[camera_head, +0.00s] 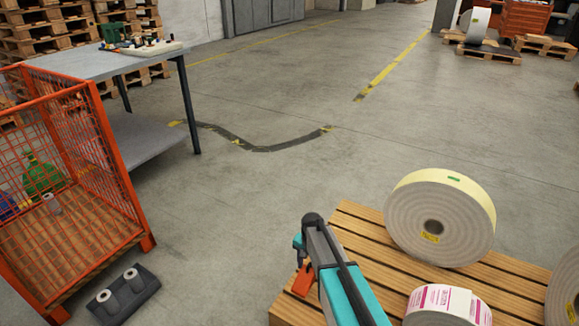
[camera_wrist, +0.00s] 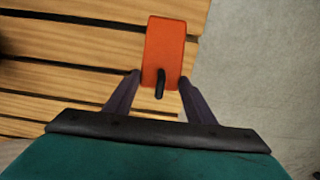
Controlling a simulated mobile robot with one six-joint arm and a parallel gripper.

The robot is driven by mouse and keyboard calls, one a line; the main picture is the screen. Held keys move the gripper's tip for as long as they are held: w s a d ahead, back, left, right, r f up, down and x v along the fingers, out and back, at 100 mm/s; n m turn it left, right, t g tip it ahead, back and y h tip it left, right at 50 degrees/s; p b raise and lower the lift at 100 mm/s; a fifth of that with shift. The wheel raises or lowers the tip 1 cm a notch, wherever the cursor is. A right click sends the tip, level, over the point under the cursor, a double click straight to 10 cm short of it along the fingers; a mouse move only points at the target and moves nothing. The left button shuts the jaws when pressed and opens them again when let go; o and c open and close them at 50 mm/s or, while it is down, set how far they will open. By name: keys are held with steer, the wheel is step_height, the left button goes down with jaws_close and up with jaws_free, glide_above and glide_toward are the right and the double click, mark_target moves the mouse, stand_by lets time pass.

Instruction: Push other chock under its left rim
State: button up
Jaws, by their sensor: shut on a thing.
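My gripper (camera_wrist: 161,82) is shut on an orange chock (camera_wrist: 165,42), with one dark finger on each side of it in the wrist view. A short dark peg stands at the chock's near end. In the head view the chock (camera_head: 303,281) hangs at my gripper (camera_head: 299,252), over the left edge area of the wooden pallet (camera_head: 350,240). The large cream roll (camera_head: 402,225) stands on its rim on the pallet, to the right of and apart from the chock. No other chock can be made out at this roll.
A roll with pink-and-white labels (camera_head: 447,305) lies at the pallet's front, and part of another roll (camera_head: 566,290) shows at the right edge. An orange mesh cage (camera_head: 118,150) and a grey table (camera_head: 120,62) stand left.

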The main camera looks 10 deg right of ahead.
steer(key=s+r+n, duration=0.2)
steer(key=r+n, duration=0.4)
steer(key=r, duration=1.6)
steer(key=s+d+r+n, duration=0.1)
steer(key=r+n, duration=0.5)
steer(key=r, duration=1.6)
steer(key=shift+s+d+r+n, duration=0.2)
steer(key=shift+s+d+n, duration=0.15)
steer(key=shift+s, duration=0.35)
steer(key=shift+a, duration=0.1)
